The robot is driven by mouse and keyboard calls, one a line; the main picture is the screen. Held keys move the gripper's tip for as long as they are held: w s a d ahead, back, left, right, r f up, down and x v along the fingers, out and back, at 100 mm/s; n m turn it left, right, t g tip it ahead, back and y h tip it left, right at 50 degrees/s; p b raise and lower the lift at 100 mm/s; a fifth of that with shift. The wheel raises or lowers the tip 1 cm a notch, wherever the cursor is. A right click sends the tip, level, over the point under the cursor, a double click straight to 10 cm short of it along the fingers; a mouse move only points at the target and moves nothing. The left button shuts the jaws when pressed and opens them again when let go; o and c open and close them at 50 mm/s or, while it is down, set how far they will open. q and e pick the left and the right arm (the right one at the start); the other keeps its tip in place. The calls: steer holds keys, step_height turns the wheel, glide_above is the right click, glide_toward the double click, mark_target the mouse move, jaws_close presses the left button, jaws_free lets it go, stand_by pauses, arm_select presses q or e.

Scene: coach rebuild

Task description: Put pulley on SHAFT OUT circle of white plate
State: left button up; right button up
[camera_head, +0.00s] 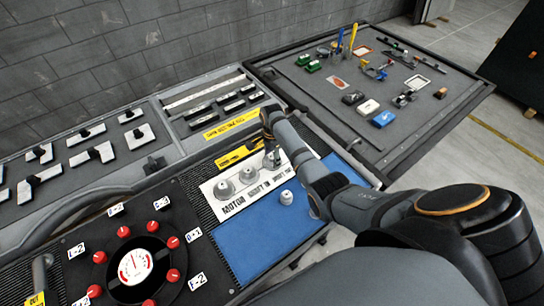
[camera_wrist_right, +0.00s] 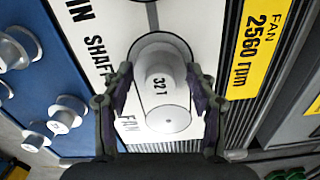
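The white plate (camera_head: 231,203) with printed circle labels lies behind the blue mat. Two grey-white pulleys stand on its left and middle part, one at the left (camera_head: 222,188) and one beside it (camera_head: 247,175). My right gripper (camera_head: 271,150) is over the plate's right end. The SHAFT OUT circle is not clearly visible. My left gripper is not in view.
A dial panel (camera_head: 136,266) with red knobs is at the front left. A tool board (camera_head: 330,92) with small items is at the back right. A yellow FAN label (camera_wrist_right: 252,50) borders the plate.

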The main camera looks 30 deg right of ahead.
mark_target(272, 156)
steer(key=shift+o, duration=1.1)
steer(key=shift+r, duration=0.15)
step_height(272, 156, up, 12)
steer(key=b, duration=0.1)
